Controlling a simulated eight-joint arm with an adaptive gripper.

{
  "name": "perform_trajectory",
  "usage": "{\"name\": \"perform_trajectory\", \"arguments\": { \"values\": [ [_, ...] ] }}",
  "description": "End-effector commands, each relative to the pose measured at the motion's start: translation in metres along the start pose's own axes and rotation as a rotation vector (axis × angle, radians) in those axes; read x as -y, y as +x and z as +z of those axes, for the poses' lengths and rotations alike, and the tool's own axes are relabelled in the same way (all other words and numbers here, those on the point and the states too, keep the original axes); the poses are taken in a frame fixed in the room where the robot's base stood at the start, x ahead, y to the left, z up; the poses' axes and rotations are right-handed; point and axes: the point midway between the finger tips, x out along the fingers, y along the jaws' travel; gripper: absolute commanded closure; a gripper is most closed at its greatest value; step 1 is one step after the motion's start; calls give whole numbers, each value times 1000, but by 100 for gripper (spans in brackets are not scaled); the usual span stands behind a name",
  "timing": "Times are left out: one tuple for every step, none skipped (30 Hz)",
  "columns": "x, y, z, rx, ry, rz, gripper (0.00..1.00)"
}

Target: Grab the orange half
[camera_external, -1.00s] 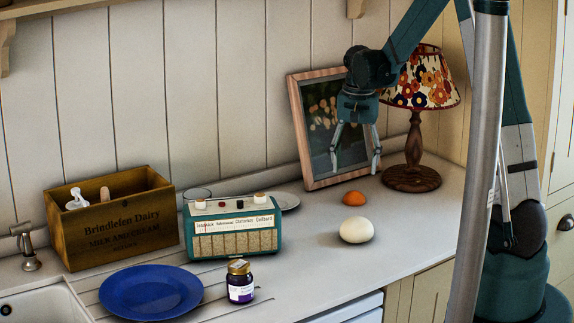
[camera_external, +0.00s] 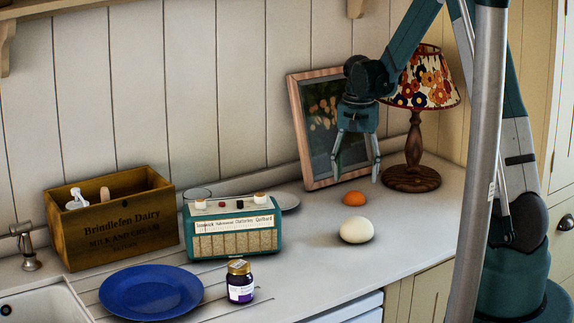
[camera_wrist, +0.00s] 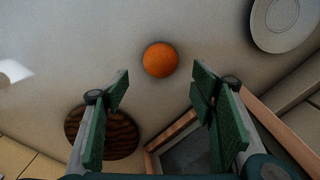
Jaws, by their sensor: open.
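The orange half (camera_external: 354,198) is a small orange dome on the white counter, in front of the framed picture. In the wrist view the orange half (camera_wrist: 160,60) lies ahead of the fingertips, roughly centred between them and clear of both. My gripper (camera_external: 356,178) is open and empty, pointing down just above and behind the orange half in the external view. Its two green-padded fingers show in the wrist view (camera_wrist: 162,85), spread wide apart.
A white egg-like object (camera_external: 356,230) sits in front of the orange half. The picture frame (camera_external: 299,130) leans on the wall and the lamp (camera_external: 412,178) stands at right. A radio (camera_external: 232,228), plate (camera_external: 287,202), jar (camera_external: 240,282), blue plate (camera_external: 150,292) and crate (camera_external: 120,225) are left.

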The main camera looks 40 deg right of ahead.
Motion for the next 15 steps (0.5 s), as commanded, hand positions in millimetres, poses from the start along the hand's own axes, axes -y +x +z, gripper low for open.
{"name": "perform_trajectory", "arguments": {
  "values": [
    [0,3,0,0,0,0,44],
    [0,4,0,0,0,0,44],
    [0,6,0,0,0,0,44],
    [0,6,0,0,0,0,44],
    [0,7,0,0,0,0,44],
    [0,7,0,0,0,0,44],
    [0,7,0,0,0,0,44],
    [0,7,0,0,0,0,44],
    [0,7,0,0,0,0,44],
    [0,7,0,0,0,0,44],
    [0,7,0,0,0,0,44],
    [0,7,0,0,0,0,44],
    [0,7,0,0,0,0,44],
    [0,7,0,0,0,0,44],
    [0,8,0,0,0,0,44]
  ]
}}
